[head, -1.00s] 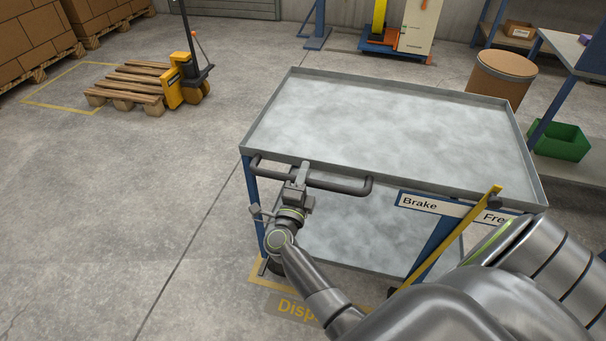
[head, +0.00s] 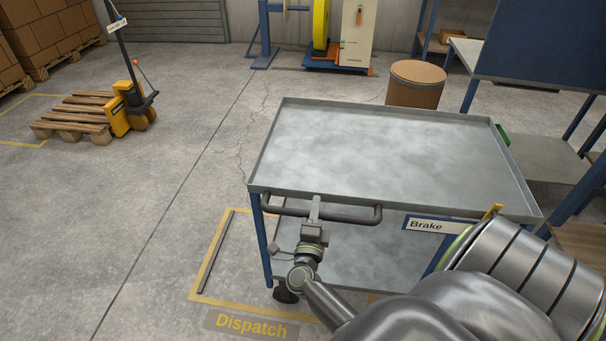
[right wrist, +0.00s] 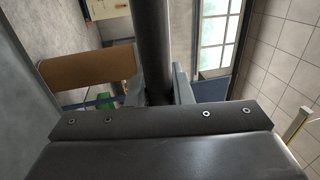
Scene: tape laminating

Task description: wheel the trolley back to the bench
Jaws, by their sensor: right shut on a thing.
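The trolley, a grey tray-topped cart with blue legs (head: 275,150), stands in front of me, its tray empty. Its dark handle (head: 350,213) runs along the near left side. My right gripper (head: 315,208) is shut on this handle. The right wrist view shows the dark bar (right wrist: 153,45) between the two fingers. A "Brake" label (head: 432,225) is on the trolley's near side; the yellow lever tip (head: 492,212) shows beside it, the rest hidden by my arm. A blue-framed bench (head: 468,48) stands at the right. My left gripper is out of view.
A yellow floor outline (head: 213,258) marked "Dispatch" (head: 250,325) lies left of and partly under the trolley. A brown drum (head: 415,84) stands behind it, close to the bench. A pallet truck with a pallet (head: 85,110) is far left.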

